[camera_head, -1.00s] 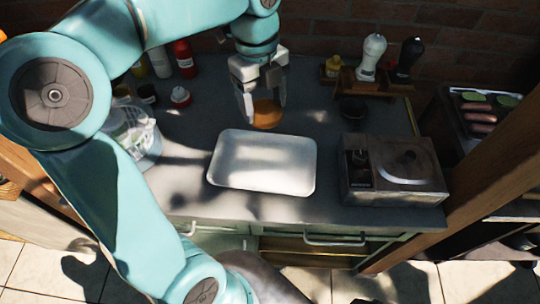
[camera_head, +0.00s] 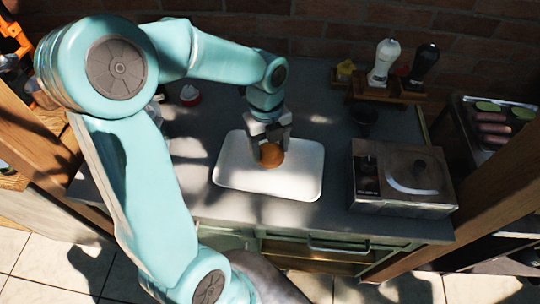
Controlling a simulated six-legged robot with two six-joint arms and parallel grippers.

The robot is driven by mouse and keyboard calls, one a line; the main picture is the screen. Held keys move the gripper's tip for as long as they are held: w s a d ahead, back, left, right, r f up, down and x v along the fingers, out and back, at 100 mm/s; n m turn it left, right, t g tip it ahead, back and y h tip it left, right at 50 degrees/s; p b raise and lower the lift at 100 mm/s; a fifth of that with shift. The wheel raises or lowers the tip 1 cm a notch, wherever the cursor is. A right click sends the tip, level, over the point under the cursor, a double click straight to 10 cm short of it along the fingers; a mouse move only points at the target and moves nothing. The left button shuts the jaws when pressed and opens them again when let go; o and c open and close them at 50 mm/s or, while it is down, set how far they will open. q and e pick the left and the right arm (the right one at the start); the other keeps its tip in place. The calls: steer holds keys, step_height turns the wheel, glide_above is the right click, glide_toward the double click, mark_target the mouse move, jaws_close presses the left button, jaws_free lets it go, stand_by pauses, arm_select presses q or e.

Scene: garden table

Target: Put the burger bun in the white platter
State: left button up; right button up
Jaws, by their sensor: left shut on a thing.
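The burger bun (camera_head: 270,156) is a round orange-brown piece over the middle of the white platter (camera_head: 301,182). My left gripper (camera_head: 270,152) comes down from behind and is shut on the bun. The bun is at or just above the platter's surface; I cannot tell whether it touches. The platter is a pale rounded rectangle lying flat on the dark counter, with part of its back edge hidden by the gripper. My right gripper is not in view.
A metal box-shaped appliance (camera_head: 403,177) stands right of the platter. A dark cup (camera_head: 364,113), a wooden stand (camera_head: 385,88) and white (camera_head: 384,62) and black (camera_head: 425,64) shakers are behind it.

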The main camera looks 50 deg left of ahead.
mark_target(270, 157)
arm_select(q)
step_height(270, 157, down, 5)
steer(key=shift+r, duration=0.2)
steer(key=o, duration=1.1)
steer(key=shift+c, duration=0.2)
steer(key=shift+w, duration=0.1)
steer(key=r, duration=0.4)
steer(key=a+r, duration=0.1)
steer(key=r, duration=0.6)
steer(key=shift+w+a+r, duration=0.2)
steer(key=shift+w+r, duration=0.05)
steer(key=shift+r, duration=0.3)
steer(key=shift+s, duration=0.2)
